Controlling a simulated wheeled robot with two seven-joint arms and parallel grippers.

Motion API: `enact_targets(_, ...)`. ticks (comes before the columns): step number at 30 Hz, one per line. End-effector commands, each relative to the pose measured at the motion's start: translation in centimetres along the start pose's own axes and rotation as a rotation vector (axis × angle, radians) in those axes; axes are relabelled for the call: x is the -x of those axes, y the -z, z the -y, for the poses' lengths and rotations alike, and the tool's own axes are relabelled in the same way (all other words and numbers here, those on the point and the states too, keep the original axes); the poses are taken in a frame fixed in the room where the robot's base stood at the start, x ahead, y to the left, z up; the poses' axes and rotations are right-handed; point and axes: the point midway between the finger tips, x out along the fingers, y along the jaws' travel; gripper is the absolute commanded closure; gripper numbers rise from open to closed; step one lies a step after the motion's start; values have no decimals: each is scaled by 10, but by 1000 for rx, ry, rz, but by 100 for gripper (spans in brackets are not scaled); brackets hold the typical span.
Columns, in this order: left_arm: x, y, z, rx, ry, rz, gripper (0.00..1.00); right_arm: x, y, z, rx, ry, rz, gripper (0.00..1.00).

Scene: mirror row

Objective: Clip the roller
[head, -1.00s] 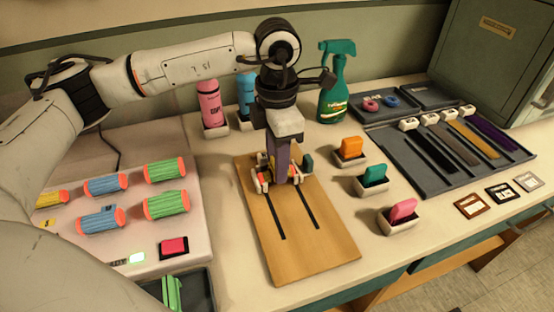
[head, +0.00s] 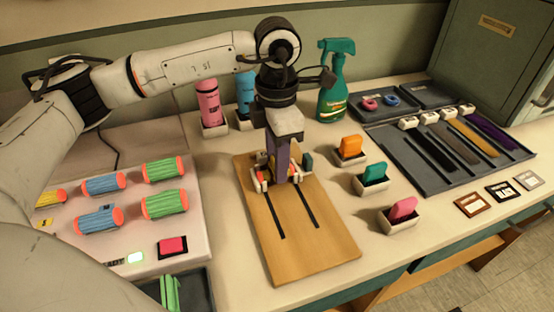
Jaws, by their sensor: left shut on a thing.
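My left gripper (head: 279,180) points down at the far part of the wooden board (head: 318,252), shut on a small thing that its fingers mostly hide. Small white and red parts show around the fingertips. I cannot tell their exact shape. Rollers with orange ends lie on the pale heater base at the left: green (head: 165,204) and (head: 164,170), blue (head: 98,220) and (head: 104,184), and yellow (head: 52,197). An orange clip (head: 351,146), a teal clip (head: 375,174) and a pink clip (head: 402,208) stand in small white holders right of the board. My right gripper is not in view.
A pink bottle (head: 209,103), a blue bottle (head: 244,90) and a green spray bottle (head: 334,88) stand behind the board. A dark tray (head: 405,165) with coloured strips lies at the right. A dark bin (head: 200,291) holds green pieces at front left. The board's near half is clear.

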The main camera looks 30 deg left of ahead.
Motion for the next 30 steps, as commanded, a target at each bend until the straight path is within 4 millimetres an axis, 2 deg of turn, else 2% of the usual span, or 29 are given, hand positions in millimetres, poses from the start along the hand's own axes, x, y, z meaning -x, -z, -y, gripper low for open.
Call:
enact_targets(13, -2, 0, 0, 0, 0, 0, 90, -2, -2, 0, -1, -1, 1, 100)
enact_targets(14, -2, 0, 0, 0, 0, 0, 64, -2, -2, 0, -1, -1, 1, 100)
enact_targets(17, -2, 0, 0, 0, 0, 0, 47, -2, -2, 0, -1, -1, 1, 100)
enact_targets(23, -2, 0, 0, 0, 0, 0, 47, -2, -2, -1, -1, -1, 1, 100)
enact_targets(26, -2, 0, 0, 0, 0, 0, 35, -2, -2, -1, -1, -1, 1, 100)
enact_targets(30, -2, 0, 0, 0, -1, 0, 35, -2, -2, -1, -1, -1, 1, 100)
